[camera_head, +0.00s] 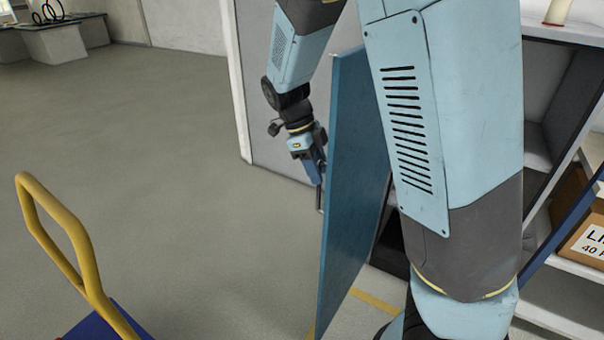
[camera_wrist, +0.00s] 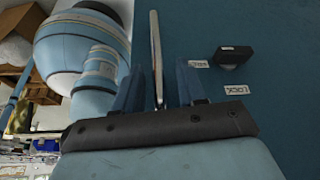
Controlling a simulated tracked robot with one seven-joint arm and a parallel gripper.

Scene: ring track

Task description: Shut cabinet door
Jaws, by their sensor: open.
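The blue cabinet door (camera_head: 352,190) stands swung open, seen nearly edge-on in the head view; its face (camera_wrist: 275,110) fills much of the wrist view. A slim metal bar handle (camera_wrist: 155,40) runs up the door between my fingers. My gripper (camera_head: 318,172) is on the left side of the door, close to its face. In the wrist view my gripper (camera_wrist: 158,70) is open, one finger on each side of the handle. Whether a finger touches it is unclear. The cabinet (camera_head: 568,270) is at the right, its interior partly hidden by my arm.
A black knob (camera_wrist: 233,57) and small labels, one reading LOCK, are on the door beside the handle. A cardboard box (camera_head: 580,230) sits on a cabinet shelf. A yellow rail (camera_head: 65,225) over a blue base is at lower left. Grey floor (camera_head: 170,150) left of the door is clear.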

